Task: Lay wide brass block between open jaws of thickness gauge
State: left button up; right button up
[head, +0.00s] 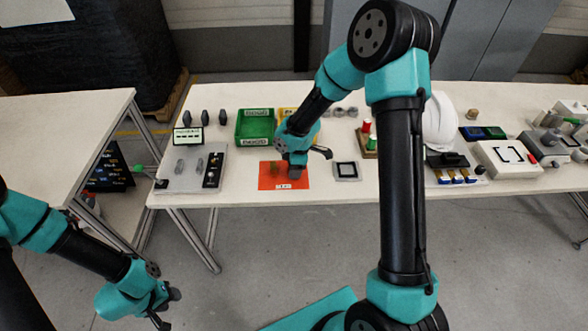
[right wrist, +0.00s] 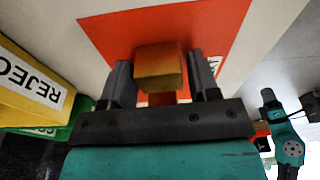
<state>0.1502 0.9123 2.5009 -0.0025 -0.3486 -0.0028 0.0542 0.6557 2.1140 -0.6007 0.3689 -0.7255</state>
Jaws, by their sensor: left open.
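A brass block (right wrist: 160,66) stands on the orange mat (right wrist: 222,20) and lies between the two fingers of my right gripper (right wrist: 165,80) in the right wrist view. The fingers are open, with a small gap visible beside the block. In the head view the right gripper (head: 296,172) is low over the orange mat (head: 264,184), and a small brownish block (head: 275,168) shows beside it. A grey plate with a display and two upright grey pieces (head: 190,166), apparently the thickness gauge, stands left of the mat. My left gripper (head: 166,306) is open and empty, over the floor in front of the table.
A green bin (head: 255,127) and a yellow bin (head: 287,115), marked REJECT in the wrist view, stand behind the mat. A white helmet shell (head: 440,123) and devices fill the table's right side. Table is clear between gauge and mat.

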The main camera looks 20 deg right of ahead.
jog(key=c, duration=0.8)
jog(key=shift+r, duration=0.15)
